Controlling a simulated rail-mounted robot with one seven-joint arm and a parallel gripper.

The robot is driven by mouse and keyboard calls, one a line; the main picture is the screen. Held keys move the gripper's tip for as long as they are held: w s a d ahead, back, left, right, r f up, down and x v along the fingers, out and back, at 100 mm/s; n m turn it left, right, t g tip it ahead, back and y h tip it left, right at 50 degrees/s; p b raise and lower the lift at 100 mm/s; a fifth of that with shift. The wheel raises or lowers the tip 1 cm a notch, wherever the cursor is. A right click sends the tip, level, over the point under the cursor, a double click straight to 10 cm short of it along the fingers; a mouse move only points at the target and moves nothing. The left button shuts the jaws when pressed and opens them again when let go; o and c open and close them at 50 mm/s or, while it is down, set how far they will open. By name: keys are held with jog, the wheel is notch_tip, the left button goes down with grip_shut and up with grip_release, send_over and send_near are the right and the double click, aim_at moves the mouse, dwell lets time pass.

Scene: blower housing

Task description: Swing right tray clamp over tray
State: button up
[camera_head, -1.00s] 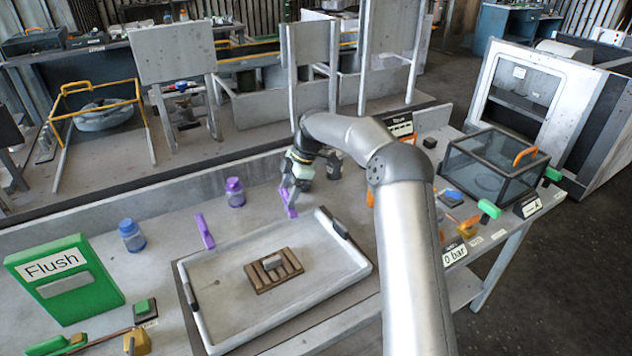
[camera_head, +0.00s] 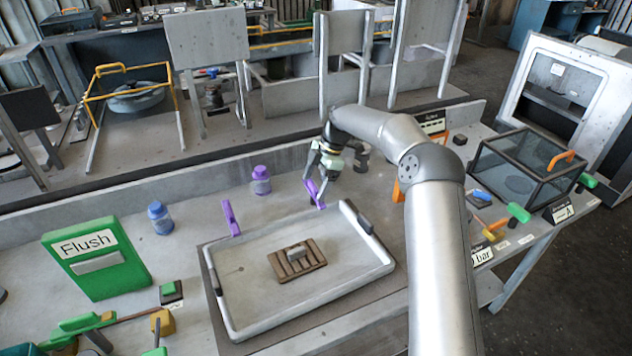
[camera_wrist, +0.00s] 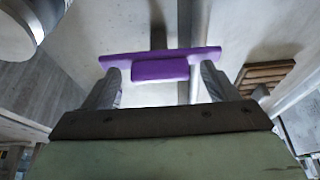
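The right tray clamp is a purple bar (camera_head: 316,194) at the back edge of the white tray (camera_head: 310,306), near its back right corner. In the wrist view the purple clamp (camera_wrist: 160,68) lies crosswise, with a raised block at its middle. My gripper (camera_head: 318,178) is at this clamp. In the wrist view its fingers (camera_wrist: 159,88) are apart, one on each side of the block, with gaps visible between. Whether they touch the bar I cannot tell. A second purple clamp (camera_head: 231,218) stands at the tray's back left.
A slatted brown block (camera_head: 297,262) lies in the tray. A purple-capped jar (camera_head: 261,180) and a blue jar (camera_head: 160,218) stand behind and left. A glass-sided box (camera_head: 520,170) stands at the right.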

jog(key=p+v, duration=0.3)
jog(key=v, duration=1.4)
jog(key=shift+r, duration=0.2)
